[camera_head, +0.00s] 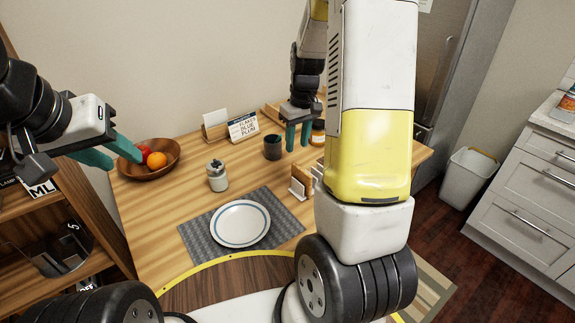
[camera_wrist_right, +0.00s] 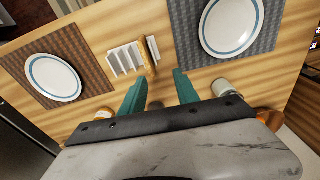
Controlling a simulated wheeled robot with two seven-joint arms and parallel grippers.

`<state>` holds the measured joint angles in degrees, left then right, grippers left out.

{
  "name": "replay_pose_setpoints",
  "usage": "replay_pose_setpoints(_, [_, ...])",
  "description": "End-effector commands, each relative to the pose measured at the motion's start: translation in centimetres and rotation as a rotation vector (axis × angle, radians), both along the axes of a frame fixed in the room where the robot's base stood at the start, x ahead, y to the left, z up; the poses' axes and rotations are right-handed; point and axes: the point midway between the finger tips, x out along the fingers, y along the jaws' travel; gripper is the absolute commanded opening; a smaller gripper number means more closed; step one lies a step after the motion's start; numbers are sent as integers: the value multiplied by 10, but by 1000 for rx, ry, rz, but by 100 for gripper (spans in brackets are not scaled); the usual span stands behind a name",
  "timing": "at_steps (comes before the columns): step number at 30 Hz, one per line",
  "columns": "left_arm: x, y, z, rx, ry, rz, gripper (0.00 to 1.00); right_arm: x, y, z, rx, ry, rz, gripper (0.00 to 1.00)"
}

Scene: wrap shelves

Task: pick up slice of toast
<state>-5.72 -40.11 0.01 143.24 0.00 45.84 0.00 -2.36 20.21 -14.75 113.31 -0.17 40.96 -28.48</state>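A slice of toast (camera_wrist_right: 147,55) stands upright at one end of a white slotted rack (camera_wrist_right: 125,59) in the right wrist view. In the head view the toast (camera_head: 303,176) and the rack (camera_head: 296,189) are partly hidden behind my right arm. My right gripper (camera_head: 297,146) points down, open and empty, over the table beyond the rack. In the right wrist view its two teal fingers (camera_wrist_right: 159,84) are apart, with the toast visible ahead of the gap and not between them. My left gripper (camera_head: 124,164) is open and empty at the left, by the fruit bowl.
A plate (camera_head: 240,224) lies on a grey mat (camera_head: 198,236); another plate (camera_wrist_right: 53,77) lies on a brown mat (camera_wrist_right: 95,70). A lidded jar (camera_head: 217,178), dark cup (camera_head: 272,148), sign (camera_head: 242,128) and wooden fruit bowl (camera_head: 165,163) stand on the table. An orange-lidded jar (camera_wrist_right: 103,113) is near my right gripper.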

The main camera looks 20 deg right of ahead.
Motion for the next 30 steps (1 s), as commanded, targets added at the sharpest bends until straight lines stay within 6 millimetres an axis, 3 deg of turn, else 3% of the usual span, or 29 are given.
replay_pose_setpoints(1, [0,0,0,0,0,0,36,5,-7,-19,-14,29,14,37])
replay_pose_setpoints(6, [0,0,0,0,0,0,36,14,-21,-54,-45,75,51,37])
replay_pose_setpoints(24, [0,0,0,0,0,0,36,13,-25,-129,-53,89,63,37])
replay_pose_setpoints(30, [0,0,0,0,0,0,36,14,-25,-141,-53,86,62,37])
